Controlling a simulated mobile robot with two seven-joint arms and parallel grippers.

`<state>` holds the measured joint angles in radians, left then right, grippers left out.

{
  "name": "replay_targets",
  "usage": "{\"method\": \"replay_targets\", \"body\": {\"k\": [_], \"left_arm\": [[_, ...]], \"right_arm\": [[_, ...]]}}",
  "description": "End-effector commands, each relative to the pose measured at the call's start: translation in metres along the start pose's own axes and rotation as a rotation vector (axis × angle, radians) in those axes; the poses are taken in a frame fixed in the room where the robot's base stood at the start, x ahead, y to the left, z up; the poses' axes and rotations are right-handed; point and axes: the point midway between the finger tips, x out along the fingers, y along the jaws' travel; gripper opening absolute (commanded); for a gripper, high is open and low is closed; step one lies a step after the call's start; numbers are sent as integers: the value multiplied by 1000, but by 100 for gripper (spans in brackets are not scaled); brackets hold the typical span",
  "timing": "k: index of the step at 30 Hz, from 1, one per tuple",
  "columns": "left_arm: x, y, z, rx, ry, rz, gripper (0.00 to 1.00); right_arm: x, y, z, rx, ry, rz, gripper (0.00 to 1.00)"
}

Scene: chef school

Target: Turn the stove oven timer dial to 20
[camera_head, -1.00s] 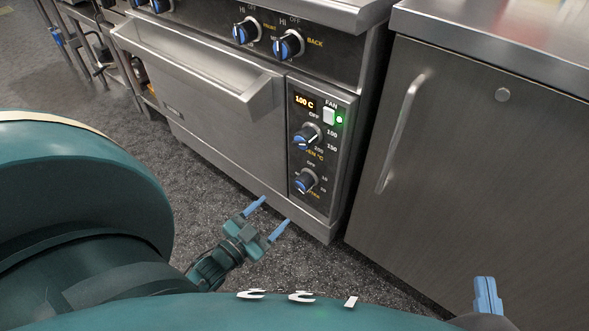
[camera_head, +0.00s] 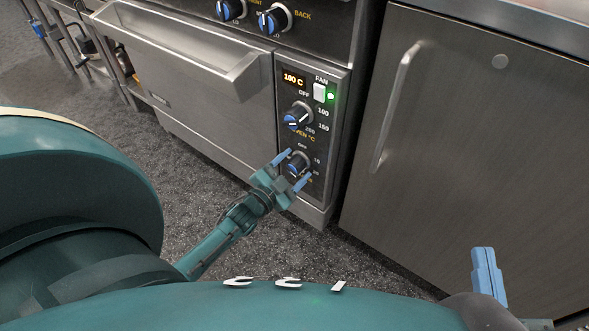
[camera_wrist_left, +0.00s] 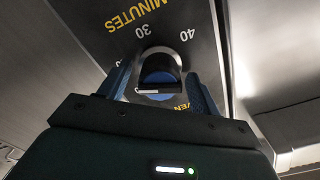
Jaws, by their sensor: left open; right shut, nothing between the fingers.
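The oven timer dial (camera_head: 299,161), a round blue-faced knob, is the lower dial on the narrow control panel right of the oven door. In the left wrist view, the dial (camera_wrist_left: 158,84) shows with MINUTES, 30 and 40 printed near it, upside down. My left gripper (camera_head: 298,164) is open at the dial, one finger to each side of it. Whether the fingers touch it is unclear. The dial's exact setting is too small to read. My right gripper (camera_head: 488,272) is shut and empty at the lower right, away from the stove.
The oven temperature dial (camera_head: 297,116) sits just above, below a lit 100 C display (camera_head: 294,79) and a white fan switch (camera_head: 319,93). The oven door handle (camera_head: 235,75) juts out at left. A steel cabinet (camera_head: 450,160) stands at right. Open floor lies in front.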

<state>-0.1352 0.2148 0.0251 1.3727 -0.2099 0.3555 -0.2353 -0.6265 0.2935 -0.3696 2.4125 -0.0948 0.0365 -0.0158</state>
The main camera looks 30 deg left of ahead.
Motion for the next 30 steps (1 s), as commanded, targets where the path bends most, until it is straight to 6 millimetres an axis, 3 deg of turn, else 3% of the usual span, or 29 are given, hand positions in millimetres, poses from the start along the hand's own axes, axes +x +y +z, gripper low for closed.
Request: {"method": "replay_targets", "body": {"k": [11,27,30], "left_arm": [[7,0,0,0,-2,1,63],[7,0,0,-1,-1,1,21],[7,0,0,5,-1,1,19]], "right_arm": [[2,0,-1,6,6,-1,0],[0,1,0,4,3,1,0],[0,1,0,4,2,1,0]]}}
